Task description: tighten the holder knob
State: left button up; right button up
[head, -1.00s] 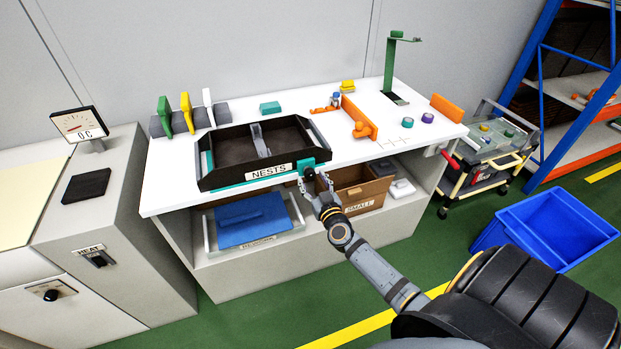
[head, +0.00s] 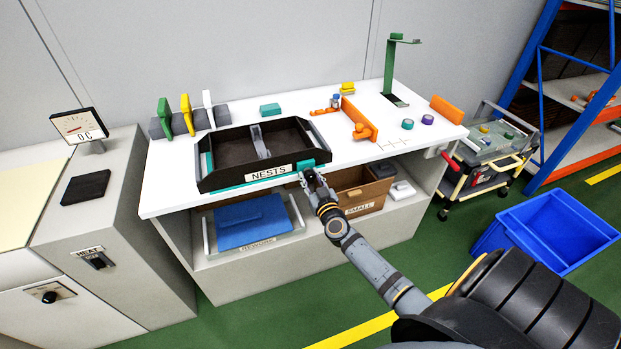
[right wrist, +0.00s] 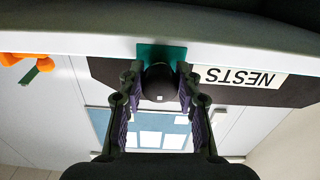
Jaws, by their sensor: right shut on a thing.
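The black holder knob (right wrist: 159,82) sits on a teal tab (right wrist: 176,53) at the table's front edge, seen in the right wrist view. My right gripper (right wrist: 159,88) has a finger on each side of the knob and is shut on it. In the head view the right gripper (head: 308,178) is at the front right corner of the teal holder (head: 240,183), and it largely hides the knob. My left gripper is not in view.
A black tray labelled NESTS (head: 210,170) lies on the holder. The white table (head: 360,150) also carries an orange fixture (head: 359,118) and a green stand (head: 389,68).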

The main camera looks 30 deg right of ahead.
jog(key=m+p, duration=0.1)
jog(key=m, duration=0.2)
jog(key=shift+a+m, duration=0.1)
jog(key=shift+m, duration=0.3)
jog(key=m, duration=0.5)
jog(key=shift+p, duration=0.4)
jog(key=m, duration=0.5)
jog(key=shift+a, duration=0.1)
jog(key=m, duration=0.4)
jog(key=shift+m, duration=0.3)
jog(key=o, duration=0.9)
jog(key=shift+c, duration=0.2)
jog(key=o, duration=0.3)
jog(key=shift+r, duration=0.1)
